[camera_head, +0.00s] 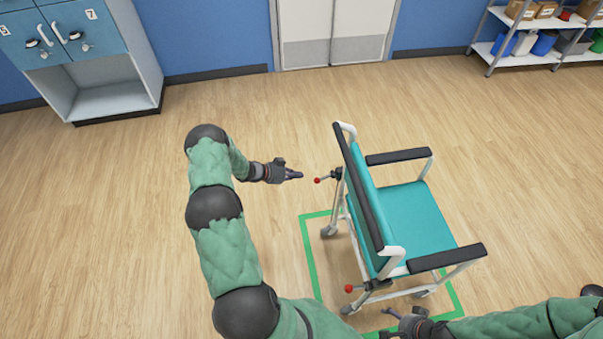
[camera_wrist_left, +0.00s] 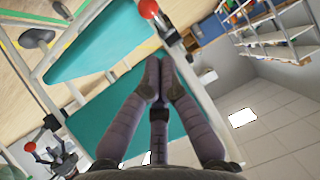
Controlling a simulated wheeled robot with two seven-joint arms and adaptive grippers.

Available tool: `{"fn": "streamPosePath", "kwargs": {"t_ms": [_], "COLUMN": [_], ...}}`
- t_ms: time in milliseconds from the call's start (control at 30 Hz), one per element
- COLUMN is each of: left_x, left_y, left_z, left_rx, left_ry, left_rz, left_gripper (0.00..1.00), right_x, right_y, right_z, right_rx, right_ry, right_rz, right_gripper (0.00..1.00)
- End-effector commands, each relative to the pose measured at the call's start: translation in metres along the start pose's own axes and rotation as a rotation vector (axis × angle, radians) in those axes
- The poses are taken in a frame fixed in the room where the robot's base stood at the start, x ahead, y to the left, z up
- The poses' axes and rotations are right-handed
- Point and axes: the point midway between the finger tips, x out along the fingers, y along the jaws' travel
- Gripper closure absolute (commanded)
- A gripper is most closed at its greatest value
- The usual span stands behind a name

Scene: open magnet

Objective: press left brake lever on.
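The far brake lever, on the chair's left side, has a red knob (camera_head: 318,180) and a dark mount. My left gripper (camera_head: 297,175) is just left of this knob, apart from it, with its fingers together and empty. In the left wrist view the knob (camera_wrist_left: 148,9) is beyond the fingertips (camera_wrist_left: 160,65). The near brake lever's red knob (camera_head: 349,288) is on the chair's other side. My right gripper (camera_head: 387,322) is near that lever, fingers spread and empty.
A green floor outline (camera_head: 309,250) surrounds the chair. A blue cabinet (camera_head: 100,60) stands at the back left, and shelves (camera_head: 520,55) with boxes and containers at the back right. A double door (camera_head: 335,30) is in the back wall. The floor between is clear.

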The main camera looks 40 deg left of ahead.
Motion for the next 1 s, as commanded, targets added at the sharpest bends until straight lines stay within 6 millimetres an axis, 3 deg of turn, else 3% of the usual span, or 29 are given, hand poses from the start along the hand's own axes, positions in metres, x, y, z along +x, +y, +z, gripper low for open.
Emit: {"fn": "streamPosePath", "kwargs": {"t_ms": [200,400,1000], "left_x": [-0.038,-0.057,-0.062], "left_y": [0.001,0.003,0.003], "left_z": [0.013,0.020,0.023], "left_rx": [-0.003,-0.001,0.000], "left_ry": [-0.002,-0.001,0.000], "left_rz": [-0.004,-0.002,-0.001], "left_gripper": [1.00,1.00,1.00], "right_x": [-0.009,-0.012,-0.012], "right_y": [-0.003,-0.004,-0.004], "right_z": [0.001,0.001,0.001], "right_rx": [0.000,0.000,0.000], "right_ry": [-0.001,-0.001,-0.001], "right_rz": [0.000,0.000,0.000], "right_gripper": [0.10,0.10,0.10]}}
